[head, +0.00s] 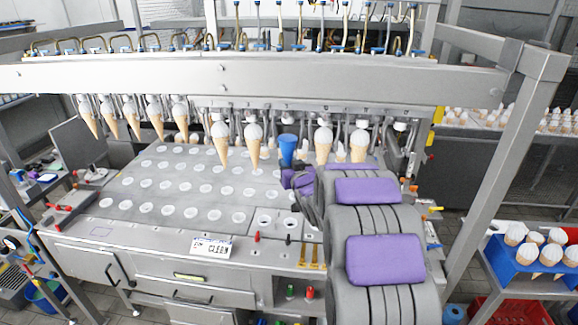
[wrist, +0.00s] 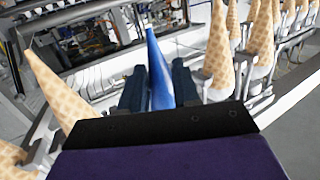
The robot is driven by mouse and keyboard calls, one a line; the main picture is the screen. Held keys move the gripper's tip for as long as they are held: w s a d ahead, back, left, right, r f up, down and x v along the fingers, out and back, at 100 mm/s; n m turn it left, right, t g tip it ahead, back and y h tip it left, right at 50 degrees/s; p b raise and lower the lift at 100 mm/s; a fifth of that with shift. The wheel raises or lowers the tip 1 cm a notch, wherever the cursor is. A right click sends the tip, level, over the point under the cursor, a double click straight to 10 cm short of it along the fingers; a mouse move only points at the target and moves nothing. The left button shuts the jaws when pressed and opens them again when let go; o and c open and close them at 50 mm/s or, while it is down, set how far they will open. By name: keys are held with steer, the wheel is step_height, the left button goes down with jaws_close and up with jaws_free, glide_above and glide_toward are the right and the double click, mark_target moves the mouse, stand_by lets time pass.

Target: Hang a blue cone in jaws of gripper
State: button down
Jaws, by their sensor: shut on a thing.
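The blue cone (head: 287,147) is up at the row of hanging cones in the head view, between two waffle cones. It also shows in the wrist view (wrist: 159,72), between the two dark fingers of my gripper (wrist: 159,88), with its narrow tip pointing up in that picture. My gripper (head: 297,177) is shut on the blue cone and sits just below it in the head view. The machine's row of jaws (head: 300,122) runs under the beam. Whether a machine jaw touches the blue cone's top cannot be told.
Waffle cones (head: 254,147) hang on both sides of the blue cone, close by. A grey plate with round holes (head: 165,190) lies below. A metal post (head: 500,165) stands at the right. A blue crate of cones (head: 530,258) is at the far right.

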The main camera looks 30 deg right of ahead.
steer(key=shift+w+d+p, duration=0.3)
steer(key=shift+w+d, duration=0.05)
steer(key=shift+w, duration=0.25)
steer(key=shift+w+d+p, duration=0.3)
steer(key=shift+w+d, duration=0.05)
steer(key=shift+w, duration=0.25)
steer(key=shift+f, duration=0.6)
stand_by(1.4)
steer(key=shift+c, duration=2.1)
jaws_free()
steer(key=shift+s+a, duration=0.1)
steer(key=shift+s, duration=0.05)
